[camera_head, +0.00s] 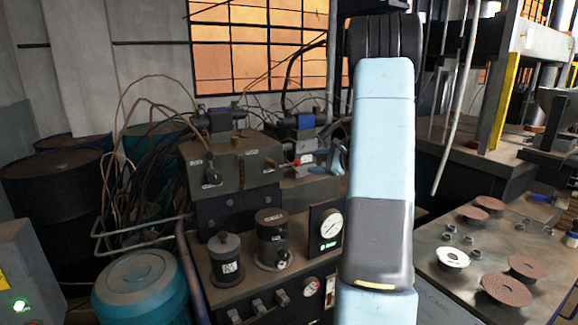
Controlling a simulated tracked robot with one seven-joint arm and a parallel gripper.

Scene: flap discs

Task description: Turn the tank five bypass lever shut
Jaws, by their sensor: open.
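No lever's label is readable, so I cannot tell which is the tank five bypass lever. A small red-tipped handle (297,163) sits by the blue-labelled valve (308,159) on the hydraulic unit. A dark knob (212,177) is on the front of the left manifold block (240,160). Another small knob (283,257) is on a dark canister (270,228) in front. My light blue arm stands upright right of these and hides what is behind it. My gripper's fingers are not visible. A blue-grey curved piece (339,155) shows beside the arm; I cannot tell what it is.
A pressure gauge (330,225) and a dark canister (227,260) crowd the unit's front. A metal bench (430,275) at right holds flap discs (507,289) and nuts. A pale pole (456,100) hangs right of my arm.

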